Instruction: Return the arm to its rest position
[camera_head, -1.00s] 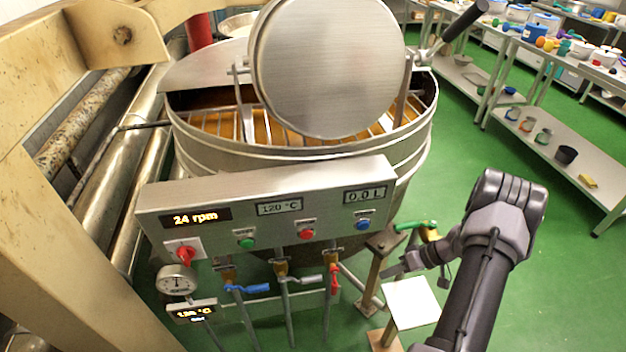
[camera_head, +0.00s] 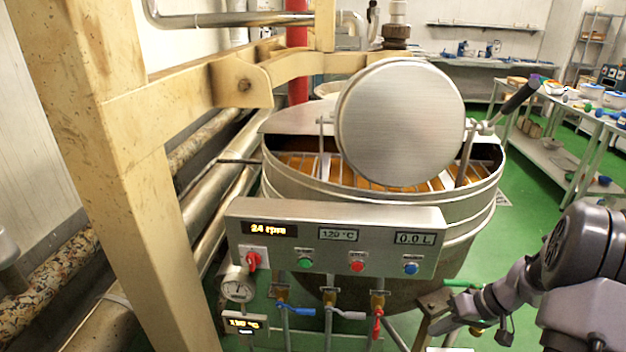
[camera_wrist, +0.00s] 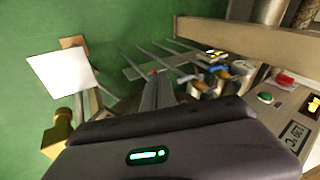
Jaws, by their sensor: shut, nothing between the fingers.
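My gripper (camera_head: 440,326) is at the lower right of the head view, in front of the kettle's right side and below the control panel (camera_head: 335,238). In the wrist view my gripper (camera_wrist: 158,80) points down toward the green floor, its fingers together with nothing between them. The steel kettle (camera_head: 380,210) stands in the middle of the head view, its round lid (camera_head: 400,122) raised and amber contents showing under a grate. The panel reads 24 rpm, 120 °C and 0.0 L.
A white square plate (camera_wrist: 60,78) on a stand is left of my gripper in the wrist view. Valves with blue (camera_head: 297,310) and red (camera_head: 377,326) handles hang below the panel. A beige frame (camera_head: 130,130) stands at left. Shelves (camera_head: 560,165) line the right; green floor lies between.

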